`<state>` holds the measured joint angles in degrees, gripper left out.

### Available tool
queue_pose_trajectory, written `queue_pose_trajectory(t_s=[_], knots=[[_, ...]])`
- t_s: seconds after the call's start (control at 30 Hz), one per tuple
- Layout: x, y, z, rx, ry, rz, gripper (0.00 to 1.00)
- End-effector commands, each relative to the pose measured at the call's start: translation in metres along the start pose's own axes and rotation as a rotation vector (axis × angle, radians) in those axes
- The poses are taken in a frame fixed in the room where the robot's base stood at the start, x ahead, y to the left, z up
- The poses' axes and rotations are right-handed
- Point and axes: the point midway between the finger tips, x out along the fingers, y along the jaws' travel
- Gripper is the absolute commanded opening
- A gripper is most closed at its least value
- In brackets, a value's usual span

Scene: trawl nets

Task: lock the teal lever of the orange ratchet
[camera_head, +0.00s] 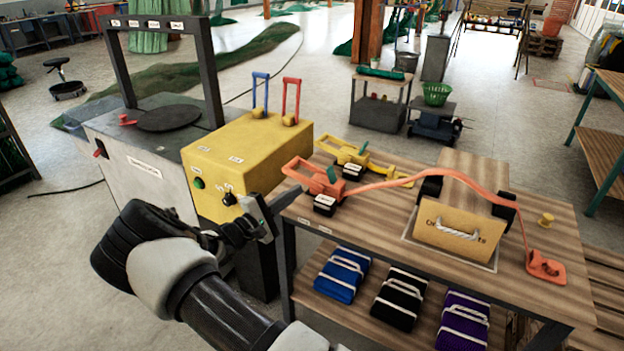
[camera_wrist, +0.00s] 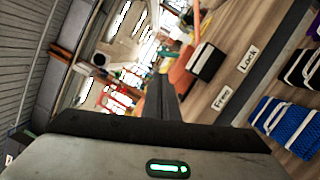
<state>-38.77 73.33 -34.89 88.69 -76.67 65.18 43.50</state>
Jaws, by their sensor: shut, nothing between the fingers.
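The orange ratchet (camera_head: 322,184) sits at the left end of the wooden workbench, its orange looped handle pointing left. Its teal lever (camera_head: 331,174) stands up, tilted, at the ratchet's right side. An orange strap (camera_head: 430,175) arcs from the ratchet over the crate to an orange end piece (camera_head: 547,266). My gripper (camera_head: 268,217) is shut and empty, left of the bench's left edge and apart from the ratchet. In the wrist view its dark fingers (camera_wrist: 161,97) are together, and the orange ratchet (camera_wrist: 181,76) shows beyond them, partly hidden.
A yellow ratchet (camera_head: 345,154) with its own teal lever stands just behind. "Free" (camera_wrist: 222,97) and "Lock" (camera_wrist: 248,60) labels are on the bench edge. A yellow machine box (camera_head: 235,150) stands close to my gripper. Blue (camera_head: 342,275), black and purple packs lie on the lower shelf.

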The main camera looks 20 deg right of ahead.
Motion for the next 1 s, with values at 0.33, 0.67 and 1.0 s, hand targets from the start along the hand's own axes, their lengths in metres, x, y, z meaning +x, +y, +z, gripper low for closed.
queue_pose_trajectory(t_s=[0.33, 0.67, 1.0], knots=[[0.004, 0.0, 0.001, 0.0, -0.001, -0.002, 0.0], [0.056, -0.002, 0.002, 0.0, -0.005, -0.003, 0.0], [0.097, -0.001, 0.001, -0.001, -0.001, -0.003, 0.0]])
